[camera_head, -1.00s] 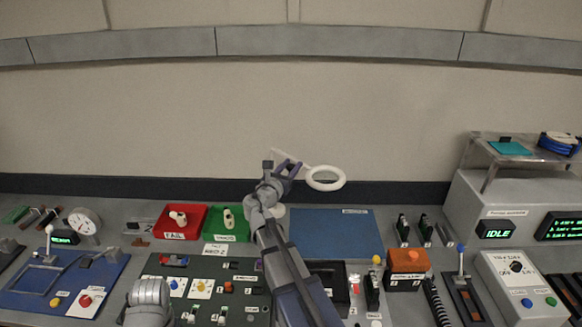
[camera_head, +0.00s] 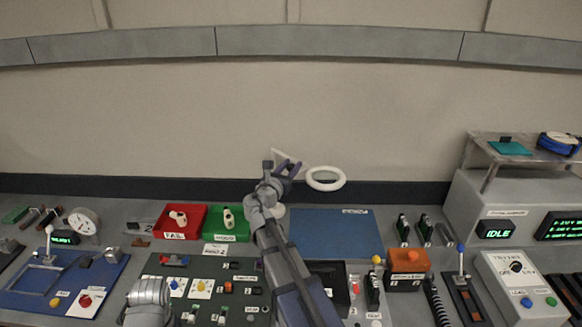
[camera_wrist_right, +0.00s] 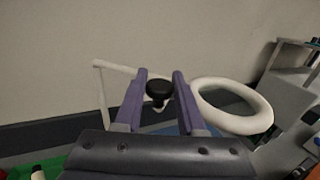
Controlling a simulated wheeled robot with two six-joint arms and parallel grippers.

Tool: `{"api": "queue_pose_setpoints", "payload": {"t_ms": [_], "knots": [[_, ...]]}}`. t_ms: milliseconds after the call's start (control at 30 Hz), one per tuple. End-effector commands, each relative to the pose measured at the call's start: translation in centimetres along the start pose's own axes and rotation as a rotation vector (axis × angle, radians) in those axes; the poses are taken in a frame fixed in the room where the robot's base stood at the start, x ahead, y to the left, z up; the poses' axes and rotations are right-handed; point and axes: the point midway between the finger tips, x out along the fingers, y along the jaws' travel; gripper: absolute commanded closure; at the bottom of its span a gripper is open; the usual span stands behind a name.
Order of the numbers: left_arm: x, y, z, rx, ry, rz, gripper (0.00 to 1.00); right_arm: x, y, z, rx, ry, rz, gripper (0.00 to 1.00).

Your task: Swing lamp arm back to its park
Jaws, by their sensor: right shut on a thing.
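The lamp's white ring head (camera_head: 325,179) hangs above the back of the bench, over the blue mat, in front of the wall. In the right wrist view the ring (camera_wrist_right: 232,105) is just right of my fingers, and the white lamp arm (camera_wrist_right: 118,67) runs behind them to a thin upright at left. My right gripper (camera_head: 287,169) is at the lamp arm, left of the ring. In the wrist view its purple fingers (camera_wrist_right: 160,82) are shut on a black knob (camera_wrist_right: 159,90) on the lamp arm. No park mark can be made out.
A red bin (camera_head: 180,207) and green bin (camera_head: 229,239) stand left of my right arm. The blue mat (camera_head: 350,247) lies bare below the ring. At right are an orange block (camera_head: 407,259) and a grey cabinet (camera_head: 471,203) with a raised shelf. The air around the ring is clear.

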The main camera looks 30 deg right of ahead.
Motion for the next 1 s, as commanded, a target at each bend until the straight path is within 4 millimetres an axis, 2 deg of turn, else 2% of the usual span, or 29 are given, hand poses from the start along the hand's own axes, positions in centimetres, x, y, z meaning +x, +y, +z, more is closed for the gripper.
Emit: {"api": "queue_pose_setpoints", "payload": {"t_ms": [167, 367, 733, 1000], "knots": [[0.0, 0.0, 0.0, 0.000, 0.000, 0.000, 0.59, 0.1, -0.2, 0.0, 0.000, 0.000, 0.009, 1.00], [0.0, 0.0, 0.0, 0.000, 0.000, 0.000, 0.59, 1.2, -1.5, 0.0, 0.000, 0.000, 0.080, 1.00], [0.0, 0.0, 0.0, 0.000, 0.000, 0.000, 0.59, 6.4, -4.5, 0.0, 0.000, 0.000, 0.374, 1.00], [0.0, 0.0, 0.0, 0.000, 0.000, 0.000, 0.59, 10.3, -5.3, 0.0, 0.000, 0.000, 0.585, 1.00]]}}
